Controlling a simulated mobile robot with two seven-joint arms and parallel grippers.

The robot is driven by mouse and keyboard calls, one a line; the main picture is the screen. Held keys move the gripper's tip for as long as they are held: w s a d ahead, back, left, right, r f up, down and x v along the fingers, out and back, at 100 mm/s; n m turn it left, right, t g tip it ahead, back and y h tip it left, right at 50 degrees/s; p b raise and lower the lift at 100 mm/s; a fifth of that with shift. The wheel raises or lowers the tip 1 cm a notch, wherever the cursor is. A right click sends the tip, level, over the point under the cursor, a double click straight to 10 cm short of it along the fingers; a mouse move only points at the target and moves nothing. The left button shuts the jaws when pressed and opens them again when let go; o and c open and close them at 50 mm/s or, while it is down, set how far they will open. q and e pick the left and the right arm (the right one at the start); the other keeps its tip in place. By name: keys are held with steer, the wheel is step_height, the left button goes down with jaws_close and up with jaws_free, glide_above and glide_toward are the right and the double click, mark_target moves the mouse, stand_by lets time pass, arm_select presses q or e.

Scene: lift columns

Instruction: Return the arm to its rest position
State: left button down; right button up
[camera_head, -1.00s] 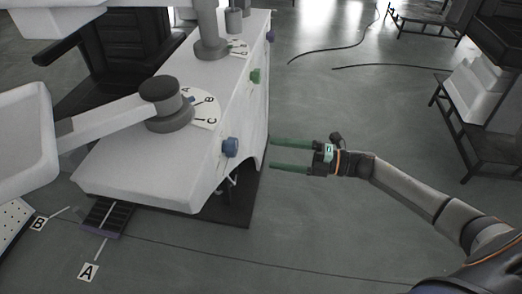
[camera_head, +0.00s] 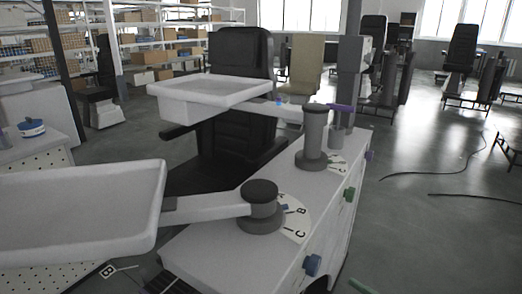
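A white unit (camera_head: 258,265) stands in the middle foreground. It carries a near grey lift column (camera_head: 261,212) beside a dial lettered B and C (camera_head: 296,222), and a taller grey column (camera_head: 314,140) behind it. A white tray (camera_head: 80,207) reaches left from the near column, and another white tray (camera_head: 215,92) from the taller one. My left gripper is out of view.
A black chair (camera_head: 238,50) stands behind the trays. Shelves with boxes (camera_head: 150,48) are at the back left. A perforated white surface (camera_head: 35,152) holds a blue-and-white round item (camera_head: 31,128). Floor right of the unit is open, with black cables (camera_head: 430,174).

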steer(key=s+a+f+m+g+h, duration=0.2)
steer(key=s+a+f+m+h, duration=0.25)
steer(key=s+f+m, duration=0.4)
steer(key=s+a+f+m+g+h, duration=0.3)
steer(key=s+a+f+m+h, duration=0.15)
steer(key=s+m, duration=0.55)
arm_select(q)
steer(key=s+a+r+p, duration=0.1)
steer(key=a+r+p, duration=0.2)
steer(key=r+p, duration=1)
steer(key=p, duration=0.4)
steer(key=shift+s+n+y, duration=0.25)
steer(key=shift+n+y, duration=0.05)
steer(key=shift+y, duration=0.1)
arm_select(e)
steer(key=d+r+m+h, duration=0.1)
steer(key=d+r, duration=0.2)
steer(key=r, duration=0.9)
steer(key=shift+w+d+r+m+t, duration=0.15)
steer(key=shift+d+r+m+t, duration=0.05)
steer(key=shift+m+t, duration=0.15)
